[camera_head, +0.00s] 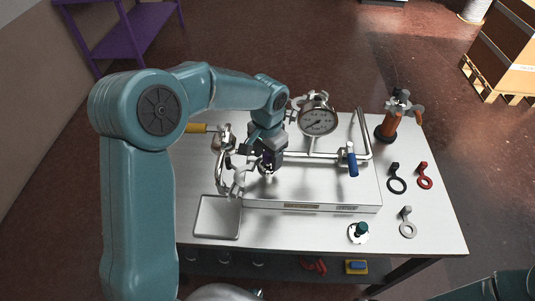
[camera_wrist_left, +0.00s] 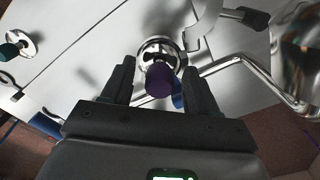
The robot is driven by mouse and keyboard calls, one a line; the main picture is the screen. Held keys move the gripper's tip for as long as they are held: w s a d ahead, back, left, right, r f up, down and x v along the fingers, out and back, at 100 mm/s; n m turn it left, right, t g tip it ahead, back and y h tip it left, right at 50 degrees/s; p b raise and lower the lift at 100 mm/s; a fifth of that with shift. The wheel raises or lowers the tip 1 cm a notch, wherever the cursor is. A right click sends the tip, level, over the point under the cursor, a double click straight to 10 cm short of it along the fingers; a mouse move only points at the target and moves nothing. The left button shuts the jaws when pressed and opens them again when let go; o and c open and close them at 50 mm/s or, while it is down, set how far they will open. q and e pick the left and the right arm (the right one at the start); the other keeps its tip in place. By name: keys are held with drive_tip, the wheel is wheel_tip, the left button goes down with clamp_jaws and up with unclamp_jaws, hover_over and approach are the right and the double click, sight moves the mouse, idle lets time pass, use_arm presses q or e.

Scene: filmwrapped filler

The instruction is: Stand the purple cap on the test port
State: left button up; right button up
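The purple cap (camera_wrist_left: 160,80) shows in the left wrist view between the two fingers of my left gripper (camera_wrist_left: 160,72), with a narrow gap on each side. The shiny round metal test port (camera_wrist_left: 153,46) lies right behind the cap in that view; I cannot tell how squarely the cap sits on it. In the head view my left gripper (camera_head: 266,163) points down over the port on the metal box, and only a little purple (camera_head: 268,157) shows by its fingers. My right gripper is out of view.
A pressure gauge (camera_head: 318,121) and a pipe with a blue-handled valve (camera_head: 352,163) stand close to the right of the gripper. A grey tray (camera_head: 218,232) and a green-topped piece (camera_head: 360,231) lie at the table front.

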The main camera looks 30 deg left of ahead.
use_arm(q)
wheel_tip(320, 180, up, 16)
drive_tip(key=shift+r+p, duration=0.2)
drive_tip(key=shift+p, duration=0.25)
idle(0.8)
